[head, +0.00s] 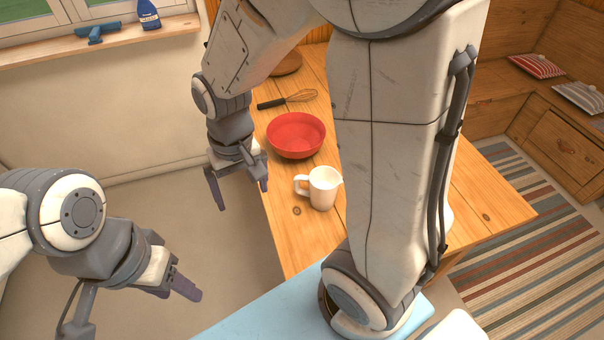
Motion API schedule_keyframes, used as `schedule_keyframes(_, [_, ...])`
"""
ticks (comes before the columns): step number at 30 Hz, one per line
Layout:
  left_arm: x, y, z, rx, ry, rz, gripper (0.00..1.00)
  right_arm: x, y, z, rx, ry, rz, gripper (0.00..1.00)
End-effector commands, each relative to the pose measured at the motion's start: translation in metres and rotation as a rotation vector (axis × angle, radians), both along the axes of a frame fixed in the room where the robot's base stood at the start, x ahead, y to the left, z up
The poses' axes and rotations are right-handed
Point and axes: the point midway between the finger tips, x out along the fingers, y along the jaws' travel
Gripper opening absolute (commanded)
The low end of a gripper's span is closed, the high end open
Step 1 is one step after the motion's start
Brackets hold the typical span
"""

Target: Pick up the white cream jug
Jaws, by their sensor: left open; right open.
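The white cream jug (323,188) stands upright on the wooden table (295,240) in the head view. Its handle points left and its spout points right, close to the edge of my big arm link. My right gripper (243,198) is open and empty, pointing down, to the left of the jug near the table's left edge. It is apart from the handle. My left gripper (188,285) is at the lower left, over the floor beside the table, open and empty, well away from the jug.
A red bowl (296,135) stands just behind the jug. A whisk (288,99) and a round brown wooden item (287,64) lie further back. A light blue surface (262,314) is at the front. My arm hides much of the table's middle.

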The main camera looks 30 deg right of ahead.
Motion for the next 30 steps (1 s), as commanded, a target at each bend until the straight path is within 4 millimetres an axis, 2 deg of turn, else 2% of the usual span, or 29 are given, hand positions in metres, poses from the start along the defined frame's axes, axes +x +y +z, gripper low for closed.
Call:
schedule_keyframes(1, [0.0, 0.0, 0.002, 0.0, 0.0, 0.0, 0.5, 0.021, -0.028, -0.013, -0.008, 0.015, -0.134, 1.0])
schedule_keyframes(3, [0.0, 0.0, 0.004, 0.0, 0.0, 0.0, 0.5, 0.043, -0.065, -0.029, -0.015, 0.022, -0.294, 1.0])
schedule_keyframes(6, [0.0, 0.0, 0.005, 0.0, 0.0, 0.0, 0.5, 0.062, -0.114, -0.052, -0.021, 0.028, -0.487, 1.0])
schedule_keyframes(9, [0.0, 0.0, 0.006, 0.0, 0.0, 0.0, 0.5, 0.069, -0.151, -0.07, -0.025, 0.033, -0.621, 1.0])
schedule_keyframes(12, [0.0, 0.0, 0.007, 0.0, 0.0, 0.0, 0.5, 0.071, -0.172, -0.082, -0.027, 0.036, -0.697, 1.0])
schedule_keyframes(15, [0.0, 0.0, 0.007, 0.0, 0.0, 0.0, 0.5, 0.071, -0.18, -0.095, -0.027, 0.038, -0.726, 1.0])
schedule_keyframes(21, [0.0, 0.0, 0.009, 0.0, 0.0, 0.0, 0.5, 0.072, -0.18, -0.126, -0.027, 0.039, -0.725, 1.0])
schedule_keyframes(30, [0.0, 0.0, 0.013, 0.0, 0.0, 0.0, 0.5, 0.071, -0.183, -0.15, -0.027, 0.039, -0.725, 1.0])
